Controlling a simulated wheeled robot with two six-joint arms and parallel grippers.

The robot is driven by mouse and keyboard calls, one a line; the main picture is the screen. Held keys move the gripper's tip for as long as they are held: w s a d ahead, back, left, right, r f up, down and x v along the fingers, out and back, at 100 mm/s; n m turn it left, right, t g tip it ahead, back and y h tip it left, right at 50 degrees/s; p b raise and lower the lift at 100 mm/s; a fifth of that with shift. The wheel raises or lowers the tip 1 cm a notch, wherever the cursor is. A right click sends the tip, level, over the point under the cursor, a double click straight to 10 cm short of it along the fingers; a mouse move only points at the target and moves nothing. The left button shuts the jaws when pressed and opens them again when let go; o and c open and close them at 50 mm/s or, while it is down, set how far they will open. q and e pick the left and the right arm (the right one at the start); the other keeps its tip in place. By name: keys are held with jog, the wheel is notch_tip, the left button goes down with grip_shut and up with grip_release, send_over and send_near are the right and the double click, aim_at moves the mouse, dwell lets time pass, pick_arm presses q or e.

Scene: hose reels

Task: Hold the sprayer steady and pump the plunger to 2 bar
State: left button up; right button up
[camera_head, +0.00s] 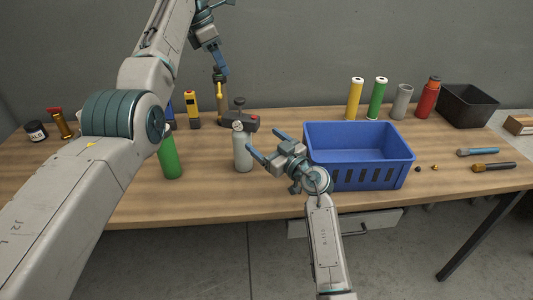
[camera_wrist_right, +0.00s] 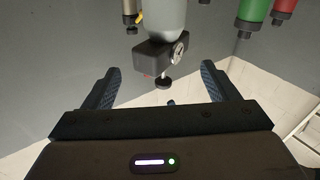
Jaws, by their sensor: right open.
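The sprayer (camera_head: 243,154) stands upright on the table, with a pale grey bottle, a dark head and a round gauge (camera_head: 238,126). Its plunger knob (camera_head: 239,102) stands up above the head. My right gripper (camera_head: 266,144) is open just right of the sprayer. In the right wrist view the sprayer's head (camera_wrist_right: 160,53) and plunger knob (camera_wrist_right: 162,83) appear upside down, with the knob between the open fingers (camera_wrist_right: 163,86) in the picture; I see no contact. My left gripper (camera_head: 221,70) is raised behind and left of the sprayer, pointing down; its jaw opening is unclear.
A blue crate (camera_head: 358,177) stands close right of my right gripper. A green bottle (camera_head: 170,160) stands left of the sprayer, partly behind my left arm. A brass-coloured object (camera_head: 220,105) is behind the sprayer, below my left gripper.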

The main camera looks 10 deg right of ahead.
aim_at(247, 139)
jog(key=shift+m+g+h, duration=0.3)
jog(key=shift+m+h, duration=0.2)
jog(key=shift+m, duration=0.1)
jog(key=w+a+f, duration=0.1)
jog(key=w+a, duration=0.1)
jog(key=w+a+f, duration=0.1)
jog(key=w+a, duration=0.1)
jog(key=w, duration=0.1)
jog(key=w+a+f, duration=0.1)
jog(key=w+a, duration=0.1)
jog(key=shift+w, duration=0.35)
jog(key=shift+c, duration=0.4)
jog(key=c, duration=1.3)
pick_arm(q)
grip_shut()
pick_arm(e)
jog(key=shift+o, duration=0.2)
